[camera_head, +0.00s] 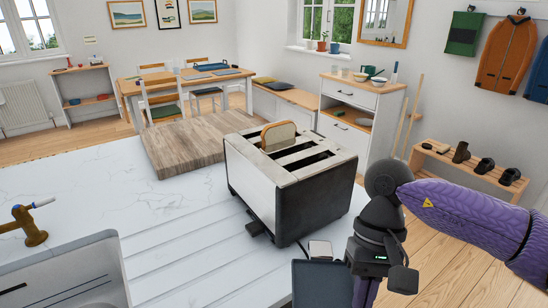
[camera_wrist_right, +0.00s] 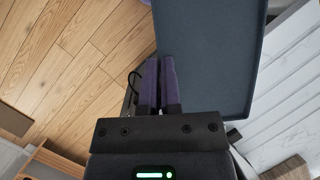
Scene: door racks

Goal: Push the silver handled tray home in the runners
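A black and silver toaster (camera_head: 290,180) stands on the white counter with a slice of bread (camera_head: 278,136) in a slot. A small silver plate (camera_head: 320,249) shows low beside its near right end; I cannot tell if it is the handled tray or joined to the toaster. No runners can be made out. My right gripper (camera_head: 364,294) points down just right of it, its tips cut off below. In the right wrist view the purple fingers (camera_wrist_right: 160,62) are together with nothing visible between them. My left gripper is not in view.
A dark slate tray-like panel (camera_head: 318,284) lies at the counter's front edge, also large in the wrist view (camera_wrist_right: 210,50). A wooden board (camera_head: 190,140) lies behind the toaster, and a sink (camera_head: 60,280) is at left. Wooden floor (camera_head: 455,260) is open at right.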

